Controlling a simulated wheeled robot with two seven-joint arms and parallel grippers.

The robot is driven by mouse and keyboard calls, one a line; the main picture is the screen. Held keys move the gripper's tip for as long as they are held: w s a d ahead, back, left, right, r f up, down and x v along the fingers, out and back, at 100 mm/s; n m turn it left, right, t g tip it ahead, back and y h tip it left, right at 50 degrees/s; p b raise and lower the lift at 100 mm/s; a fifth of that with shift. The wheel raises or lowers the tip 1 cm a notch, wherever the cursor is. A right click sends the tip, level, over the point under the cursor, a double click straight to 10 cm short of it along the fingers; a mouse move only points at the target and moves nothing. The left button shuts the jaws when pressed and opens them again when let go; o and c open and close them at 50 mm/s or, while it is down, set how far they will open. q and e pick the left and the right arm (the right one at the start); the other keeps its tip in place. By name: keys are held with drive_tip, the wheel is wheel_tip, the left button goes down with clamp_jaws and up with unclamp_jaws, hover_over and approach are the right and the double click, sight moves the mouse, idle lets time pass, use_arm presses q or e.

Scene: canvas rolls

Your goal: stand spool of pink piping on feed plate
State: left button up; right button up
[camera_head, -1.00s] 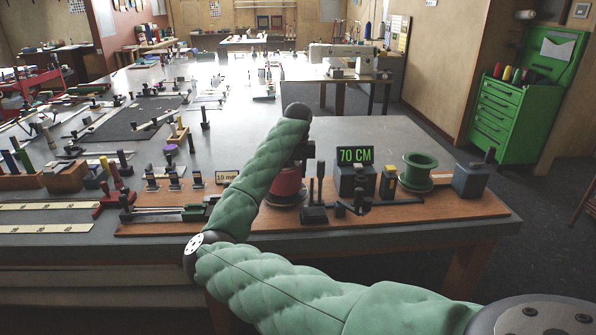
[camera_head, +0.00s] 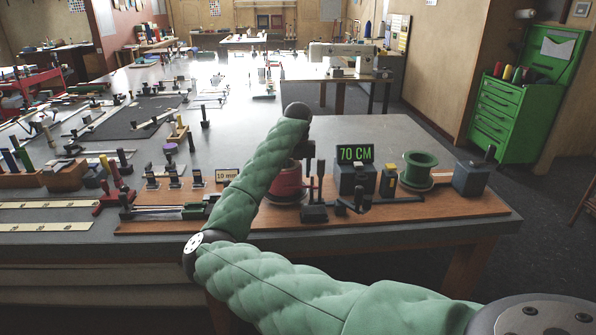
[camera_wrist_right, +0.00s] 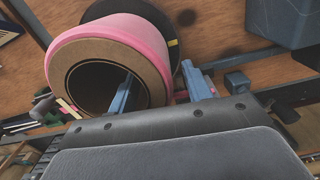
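The spool of pink piping (camera_wrist_right: 108,35) fills the upper left of the right wrist view, its cardboard end and hollow core facing my camera. It appears to stand on a round black plate (camera_wrist_right: 176,42) with a yellow mark; the contact itself is hidden. In the head view the spool (camera_head: 287,184) is partly behind my right forearm. My right gripper (camera_wrist_right: 160,88) has its fingers apart, one over the core's opening and one outside the spool wall, with a gap beside the wall. In the head view the gripper is mostly hidden by my arm. My left gripper is out of view.
A green spool (camera_head: 418,171) and a blue-grey block (camera_head: 471,179) stand farther right. A 10 mm sign (camera_head: 227,175) is at left.

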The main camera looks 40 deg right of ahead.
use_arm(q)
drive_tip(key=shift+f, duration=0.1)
use_arm(e)
drive_tip(key=shift+r, duration=0.2)
wheel_tip(320, 180, up, 5)
drive_tip(key=shift+f+b, duration=0.1)
drive_tip(key=shift+b, duration=0.85)
drive_tip(key=shift+r, duration=0.55)
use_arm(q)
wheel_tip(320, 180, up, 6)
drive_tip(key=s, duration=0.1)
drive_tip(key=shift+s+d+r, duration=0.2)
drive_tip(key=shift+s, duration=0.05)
use_arm(e)
drive_tip(key=shift+r, duration=0.75)
